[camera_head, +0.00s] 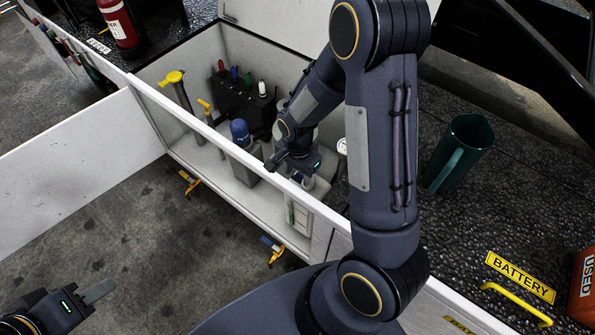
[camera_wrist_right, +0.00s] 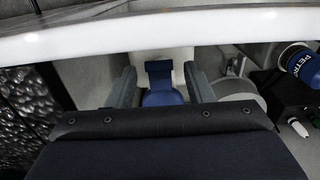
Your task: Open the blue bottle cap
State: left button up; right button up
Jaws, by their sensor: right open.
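A blue cap (camera_wrist_right: 160,72) on a pale bottle shows between the two fingers of my right gripper (camera_wrist_right: 161,88) in the right wrist view. The fingers are open, one on each side, with gaps to the cap. In the head view my right gripper (camera_head: 280,163) reaches down into the white compartment, above a pale bottle (camera_head: 300,217) that the wall and my arm partly hide. A grey container with another blue cap (camera_head: 239,131) stands to its left; that cap, lettered, also shows in the right wrist view (camera_wrist_right: 303,66). My left gripper (camera_head: 88,297) is low at the left edge, away from the compartment.
The white compartment wall (camera_head: 225,148) runs close in front of the bottles. A black box (camera_head: 244,100) with coloured tops and yellow-handled tools (camera_head: 172,78) stand behind. A green jug (camera_head: 459,153) and a yellow handle (camera_head: 517,303) are at the right.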

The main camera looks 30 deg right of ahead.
jog(key=shift+c, duration=0.2)
grip_shut()
jog(key=shift+r, duration=0.1)
